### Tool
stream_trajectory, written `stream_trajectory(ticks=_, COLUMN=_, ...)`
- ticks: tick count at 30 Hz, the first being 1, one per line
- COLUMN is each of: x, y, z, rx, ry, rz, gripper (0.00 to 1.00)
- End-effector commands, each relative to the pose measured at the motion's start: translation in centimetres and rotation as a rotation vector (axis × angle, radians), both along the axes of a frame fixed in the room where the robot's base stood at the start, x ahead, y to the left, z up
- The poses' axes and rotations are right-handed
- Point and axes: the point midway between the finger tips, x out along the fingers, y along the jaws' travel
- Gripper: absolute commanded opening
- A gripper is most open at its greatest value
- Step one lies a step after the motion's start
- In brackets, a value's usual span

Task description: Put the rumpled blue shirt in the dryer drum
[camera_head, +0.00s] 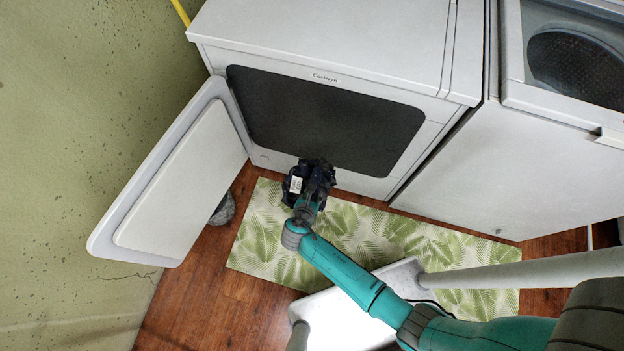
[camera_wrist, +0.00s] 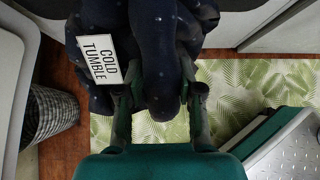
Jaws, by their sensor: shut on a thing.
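A rumpled dark navy shirt with small pale dots (camera_wrist: 150,35) hangs bunched in my gripper (camera_wrist: 158,92). A white tag reading "COLD TUMBLE" shows on its left side in the wrist view. In the head view the shirt (camera_head: 292,186) and my gripper (camera_head: 314,182) are in front of the lower edge of the dryer opening. My gripper is shut on the shirt. The white dryer (camera_head: 320,35) has its door (camera_head: 180,180) swung open to the left. The drum opening (camera_head: 320,120) is wide and dark, and its inside cannot be made out.
A white washer (camera_head: 510,165) stands right of the dryer, its dark perforated drum showing at the top. A leaf-patterned mat (camera_head: 375,230) lies on the wood floor before the dryer. A grey woven basket (camera_wrist: 52,115) stands at left, partly behind the door in the head view.

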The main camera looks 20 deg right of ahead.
Motion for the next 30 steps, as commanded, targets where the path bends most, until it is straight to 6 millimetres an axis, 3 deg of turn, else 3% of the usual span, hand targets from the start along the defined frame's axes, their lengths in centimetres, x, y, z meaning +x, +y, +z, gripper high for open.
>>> stream_trajectory(ticks=30, x=10.4, y=-7.6, z=0.1, rx=0.003, ry=-0.001, rz=-0.009, gripper=0.14)
